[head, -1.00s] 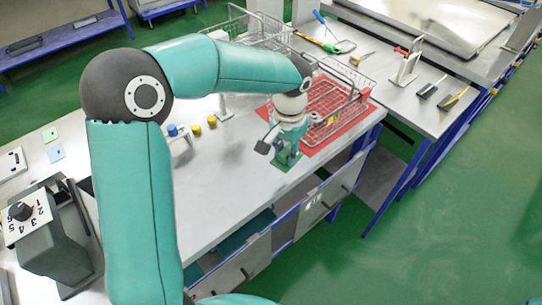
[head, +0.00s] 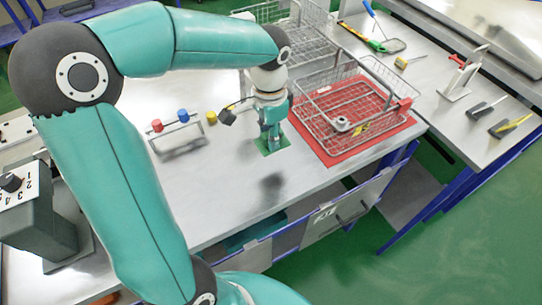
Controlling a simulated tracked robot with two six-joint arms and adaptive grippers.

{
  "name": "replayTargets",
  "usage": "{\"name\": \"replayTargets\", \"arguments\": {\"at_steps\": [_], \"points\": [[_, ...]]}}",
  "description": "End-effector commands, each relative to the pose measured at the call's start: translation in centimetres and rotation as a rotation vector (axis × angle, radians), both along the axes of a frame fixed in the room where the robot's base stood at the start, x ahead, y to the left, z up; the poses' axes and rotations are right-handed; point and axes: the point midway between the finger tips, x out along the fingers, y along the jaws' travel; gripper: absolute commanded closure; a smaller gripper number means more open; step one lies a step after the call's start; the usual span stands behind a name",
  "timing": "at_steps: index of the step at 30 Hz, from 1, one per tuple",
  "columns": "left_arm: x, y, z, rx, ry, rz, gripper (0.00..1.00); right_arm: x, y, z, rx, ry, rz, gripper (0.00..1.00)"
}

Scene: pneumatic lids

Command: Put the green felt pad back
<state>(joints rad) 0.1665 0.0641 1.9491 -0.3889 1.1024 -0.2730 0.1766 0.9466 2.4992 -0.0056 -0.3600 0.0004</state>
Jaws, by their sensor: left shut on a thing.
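The green felt pad (head: 264,149) is a small flat green square at the fingertips of my left gripper (head: 271,137), over the grey table (head: 230,200). My left gripper points down and is shut on the pad, and its fingers hide part of it. A dark patch, like a shadow, lies on the table just in front of the pad, so the pad seems held a little above the surface. The pad is left of the red mat (head: 345,158) and apart from it. My right gripper is not in view.
A wire basket (head: 395,105) stands on the red mat, with another wire basket (head: 300,45) behind. Red, blue (head: 183,115) and yellow knobs stand left of the gripper. A dial box (head: 35,215) is at the left. The front middle of the table is clear.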

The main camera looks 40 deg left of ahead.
Motion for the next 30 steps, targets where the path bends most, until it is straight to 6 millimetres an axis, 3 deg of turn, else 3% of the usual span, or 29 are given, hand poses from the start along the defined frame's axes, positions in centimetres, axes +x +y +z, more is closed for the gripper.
{"name": "replayTargets", "arguments": {"at_steps": [4,11,18,30], "points": [[0.0,0.0,-3.0,0.0,0.004,-0.002,1.0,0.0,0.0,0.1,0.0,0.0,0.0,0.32],[0.1,-0.1,-4.7,0.001,0.002,-0.003,1.0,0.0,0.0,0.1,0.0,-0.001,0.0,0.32],[0.1,-0.1,-7.9,0.001,0.002,-0.003,1.0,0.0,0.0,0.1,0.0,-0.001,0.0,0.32],[0.2,-0.1,-8.7,0.001,-0.001,-0.004,1.0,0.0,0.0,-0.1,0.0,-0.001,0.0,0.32]]}}
